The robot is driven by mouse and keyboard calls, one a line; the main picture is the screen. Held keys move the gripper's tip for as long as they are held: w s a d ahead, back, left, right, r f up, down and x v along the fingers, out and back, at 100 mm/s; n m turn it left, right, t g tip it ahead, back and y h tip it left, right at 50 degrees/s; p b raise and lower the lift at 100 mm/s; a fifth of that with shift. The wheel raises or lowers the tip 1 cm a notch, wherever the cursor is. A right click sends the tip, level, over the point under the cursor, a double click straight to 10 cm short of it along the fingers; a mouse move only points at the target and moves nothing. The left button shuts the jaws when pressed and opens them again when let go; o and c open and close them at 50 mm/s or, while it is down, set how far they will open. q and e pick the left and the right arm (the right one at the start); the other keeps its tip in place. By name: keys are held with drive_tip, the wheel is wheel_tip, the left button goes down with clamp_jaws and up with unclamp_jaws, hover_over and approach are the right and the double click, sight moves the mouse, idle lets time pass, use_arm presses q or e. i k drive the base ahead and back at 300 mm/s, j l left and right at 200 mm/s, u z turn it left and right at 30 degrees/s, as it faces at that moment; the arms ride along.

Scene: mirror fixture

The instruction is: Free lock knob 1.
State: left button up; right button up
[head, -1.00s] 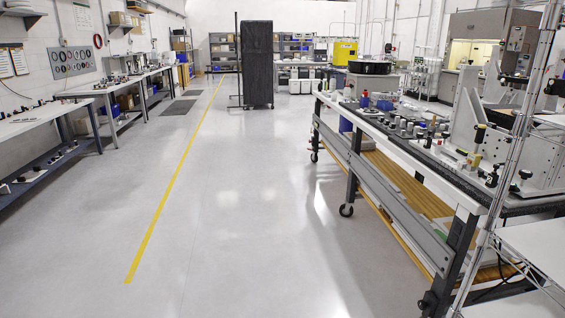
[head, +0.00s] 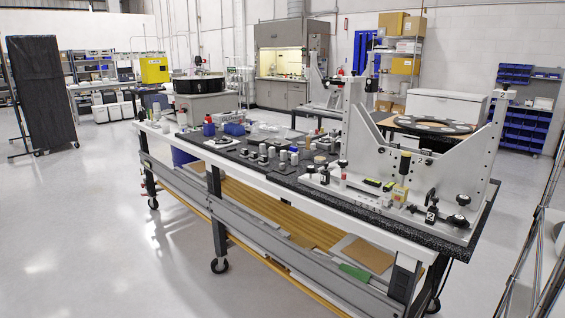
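A grey-white mirror fixture (head: 368,135) stands on the right part of the long workbench (head: 250,178). Neither of my grippers is in view.
The bench is on casters, with a wooden lower shelf (head: 285,218). The floor (head: 110,230) in front and left is clear. A metal rack (head: 545,235) stands close at the right edge. A dark covered rack (head: 42,95) stands far left.

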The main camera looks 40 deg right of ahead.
sight(310, 170)
drive_tip(key=i+l+z, duration=0.1)
drive_tip(key=i+z, duration=0.2)
drive_tip(key=i, duration=0.2)
drive_tip(key=i+z, duration=0.3)
drive_tip(key=i, duration=0.25)
drive_tip(key=i+j+z, duration=0.2)
drive_tip(key=i+z, duration=0.15)
drive_tip(key=i, duration=0.15)
drive_tip(key=i+j+z, duration=0.3)
drive_tip(key=i, duration=0.2)
drive_tip(key=i+j+z, duration=0.45)
drive_tip(key=z, duration=0.2)
drive_tip(key=i+j+z, duration=0.2)
drive_tip(key=j+z, duration=0.15)
drive_tip(key=i+j+z, duration=0.1)
drive_tip(key=j+z, duration=0.25)
drive_tip(key=j, duration=0.15)
drive_tip(key=j+z, duration=0.65)
drive_tip(key=j, duration=0.25)
drive_tip(key=i, duration=0.05)
